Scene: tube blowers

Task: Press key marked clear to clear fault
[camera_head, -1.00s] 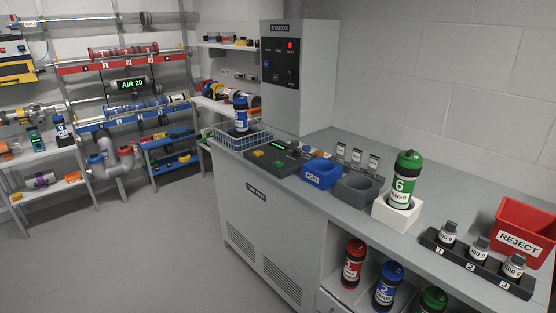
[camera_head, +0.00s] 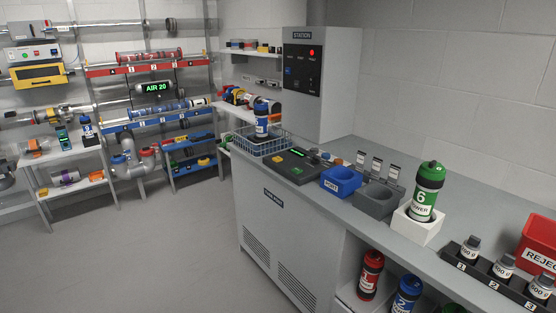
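The tall grey STATION cabinet (camera_head: 340,85) stands at the back of the counter. Its black panel (camera_head: 301,72) has a lit red light (camera_head: 312,53), a blue square (camera_head: 289,71) and other small markings too small to read. A dark console (camera_head: 303,169) lies on the counter in front of it, with a green display, a yellow key (camera_head: 279,158) and a green key (camera_head: 297,171). I cannot read which key is marked clear. Neither of my grippers shows in the view.
A wire basket (camera_head: 262,142) holding a blue canister, a blue bin (camera_head: 341,181), a grey holder (camera_head: 376,200) and a green canister (camera_head: 427,192) in a white block line the counter. Tube racks (camera_head: 150,70) stand at left. The floor (camera_head: 180,245) in front is clear.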

